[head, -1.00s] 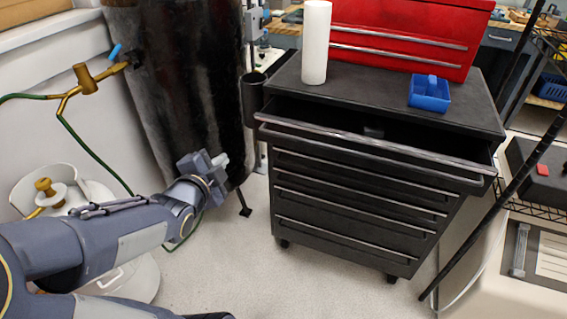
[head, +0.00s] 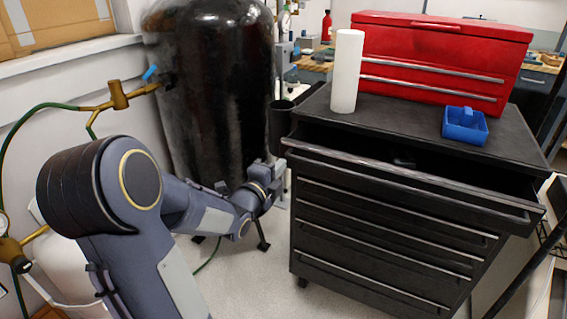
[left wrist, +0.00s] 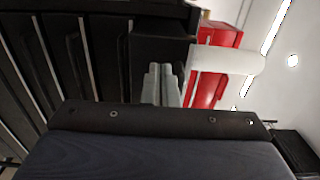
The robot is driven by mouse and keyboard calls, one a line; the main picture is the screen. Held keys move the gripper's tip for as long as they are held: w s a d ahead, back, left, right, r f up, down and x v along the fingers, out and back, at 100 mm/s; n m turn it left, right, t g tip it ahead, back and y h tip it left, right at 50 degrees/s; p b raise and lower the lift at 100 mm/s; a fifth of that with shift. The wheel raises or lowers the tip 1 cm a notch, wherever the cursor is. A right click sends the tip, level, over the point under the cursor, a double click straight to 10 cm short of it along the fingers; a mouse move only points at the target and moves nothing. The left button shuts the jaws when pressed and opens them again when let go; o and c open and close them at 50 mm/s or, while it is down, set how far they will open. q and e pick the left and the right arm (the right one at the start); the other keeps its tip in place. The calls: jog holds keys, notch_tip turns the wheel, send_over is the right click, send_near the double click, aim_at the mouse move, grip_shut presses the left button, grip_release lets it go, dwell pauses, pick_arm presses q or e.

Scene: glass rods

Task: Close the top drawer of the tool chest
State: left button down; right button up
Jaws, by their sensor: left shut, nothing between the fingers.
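The black tool chest (head: 385,238) stands at the right in the head view. Its top drawer (head: 408,186) is pulled out and its dark inside shows; the drawers below are flush. My left gripper (head: 279,172) is at the chest's left side, near the left end of the open drawer front and a little below it. I cannot tell from the head view whether they touch. In the left wrist view its fingers (left wrist: 160,84) are together and empty, pointing towards the dark chest, with drawer handles to the left. My right gripper is out of view.
A white paper roll (head: 347,72), a blue caddy (head: 465,127) and a red toolbox (head: 440,60) stand on the chest top. A black tank (head: 210,90) stands left of the chest, behind my left arm. Brass fittings and a green hose (head: 30,115) are farther left.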

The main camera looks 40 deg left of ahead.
pick_arm(q)
jog(key=shift+x, duration=1.45)
jog(key=b+x, duration=0.2)
jog(key=x, duration=0.1)
jog(key=b+x, duration=0.1)
jog(key=x, duration=0.1)
jog(key=shift+w+f, duration=0.1)
jog(key=shift+f, duration=0.2)
jog(key=b+x, duration=0.2)
jog(key=x, duration=0.3)
jog(key=shift+w+a+r, duration=0.1)
jog(key=shift+w, duration=0.15)
jog(key=shift+w+a+r, duration=0.1)
jog(key=shift+w+r, duration=0.05)
jog(key=shift+w, duration=0.15)
jog(key=shift+r, duration=0.25)
